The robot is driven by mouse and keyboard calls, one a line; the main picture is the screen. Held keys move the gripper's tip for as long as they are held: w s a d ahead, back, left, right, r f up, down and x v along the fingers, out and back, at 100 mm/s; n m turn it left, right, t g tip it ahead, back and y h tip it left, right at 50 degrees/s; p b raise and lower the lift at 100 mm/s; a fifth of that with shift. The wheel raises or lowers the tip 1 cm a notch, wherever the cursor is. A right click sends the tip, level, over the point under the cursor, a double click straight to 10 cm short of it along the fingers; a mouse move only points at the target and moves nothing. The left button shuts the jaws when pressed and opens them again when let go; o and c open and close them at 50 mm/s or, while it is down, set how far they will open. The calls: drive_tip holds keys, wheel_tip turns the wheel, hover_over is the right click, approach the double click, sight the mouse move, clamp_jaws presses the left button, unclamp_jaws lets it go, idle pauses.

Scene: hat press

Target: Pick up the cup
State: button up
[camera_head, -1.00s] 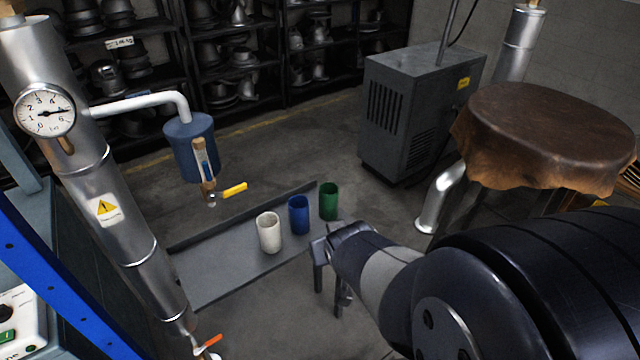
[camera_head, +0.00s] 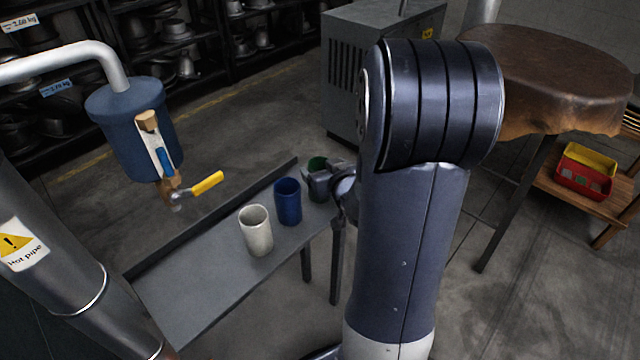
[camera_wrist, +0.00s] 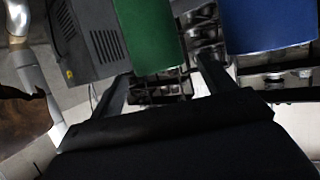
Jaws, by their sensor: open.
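Three cups stand upright on a narrow grey metal bench (camera_head: 200,290): a white cup (camera_head: 256,232), a blue cup (camera_head: 288,202) and a green cup (camera_head: 317,163). My gripper (camera_head: 322,182) is at the green cup and hides most of it in the head view. In the wrist view my gripper (camera_wrist: 166,70) is open. The green cup (camera_wrist: 150,35) appears ahead, in line with the gap between the fingers. I cannot tell if either finger touches it. The blue cup (camera_wrist: 268,25) is beside it, beyond the right finger.
A blue tank (camera_head: 130,130) with a yellow-handled valve (camera_head: 207,183) hangs over the bench's left part. A hot pipe (camera_head: 60,270) stands at left. A leather-covered round table (camera_head: 560,80) and a grey cabinet (camera_head: 340,70) are behind my arm.

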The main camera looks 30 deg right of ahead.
sight(316, 163)
drive_tip(key=x, duration=0.3)
drive_tip(key=b+x, duration=0.1)
drive_tip(key=x, duration=0.1)
drive_tip(key=shift+w+f, duration=0.25)
drive_tip(key=shift+f, duration=0.15)
drive_tip(key=shift+c, duration=0.5)
drive_tip(key=c, duration=1.3)
drive_tip(key=shift+r, duration=0.1)
wheel_tip(316, 163, up, 10)
drive_tip(key=p, duration=0.4)
